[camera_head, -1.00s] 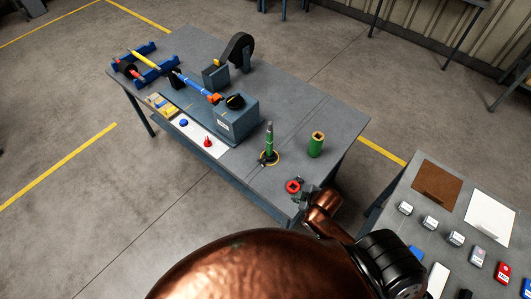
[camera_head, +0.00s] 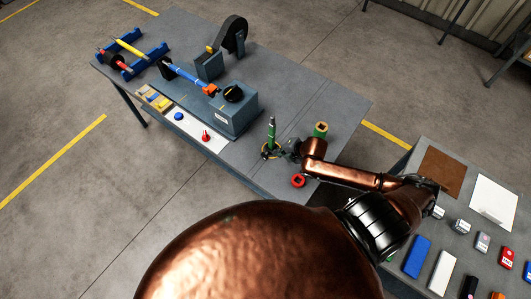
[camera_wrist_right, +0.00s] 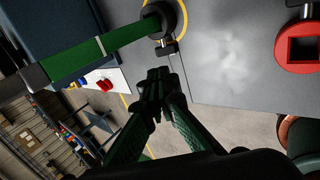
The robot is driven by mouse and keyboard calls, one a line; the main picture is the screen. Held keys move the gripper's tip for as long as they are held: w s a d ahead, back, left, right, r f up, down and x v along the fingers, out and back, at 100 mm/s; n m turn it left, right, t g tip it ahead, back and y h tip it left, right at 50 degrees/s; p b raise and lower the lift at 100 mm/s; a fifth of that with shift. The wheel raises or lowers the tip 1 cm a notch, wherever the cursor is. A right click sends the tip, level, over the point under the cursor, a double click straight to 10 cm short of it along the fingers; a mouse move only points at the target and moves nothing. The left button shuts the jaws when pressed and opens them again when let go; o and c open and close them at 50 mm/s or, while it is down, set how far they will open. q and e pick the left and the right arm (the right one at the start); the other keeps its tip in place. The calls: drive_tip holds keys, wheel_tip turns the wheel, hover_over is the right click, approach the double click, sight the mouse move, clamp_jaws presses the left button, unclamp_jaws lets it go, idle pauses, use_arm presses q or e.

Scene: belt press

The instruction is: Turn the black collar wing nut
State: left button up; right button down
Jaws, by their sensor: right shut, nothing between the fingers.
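The black collar (camera_wrist_right: 180,16) sits around the foot of an upright green spindle (camera_head: 271,134), inside a yellow ring on the bench. Its small black wing nut (camera_wrist_right: 166,48) sticks out from the collar's side in the right wrist view. My right gripper (camera_wrist_right: 158,82) is shut and empty, its dark fingertips together just short of the wing nut, with a gap visible in the picture. In the head view the right gripper (camera_head: 283,150) is close beside the spindle's foot and partly hides the collar. My left gripper is in neither view.
A red part with a square hole (camera_head: 298,181) lies near the bench's front edge; a green cylinder (camera_head: 321,129) stands behind my right arm. A grey machine block with a black knob (camera_head: 234,95) is left of the spindle. A second table (camera_head: 408,176) stands at right.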

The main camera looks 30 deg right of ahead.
sight(263, 154)
drive_tip(key=p+x, duration=0.1)
drive_tip(key=x, duration=0.8)
drive_tip(key=shift+w+a+f, duration=0.1)
drive_tip(key=shift+w+f, duration=0.2)
drive_tip(key=shift+f, duration=0.15)
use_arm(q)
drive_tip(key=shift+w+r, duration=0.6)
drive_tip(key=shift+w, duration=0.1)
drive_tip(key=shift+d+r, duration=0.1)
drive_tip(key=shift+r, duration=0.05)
use_arm(e)
drive_tip(key=shift+w+a, duration=0.1)
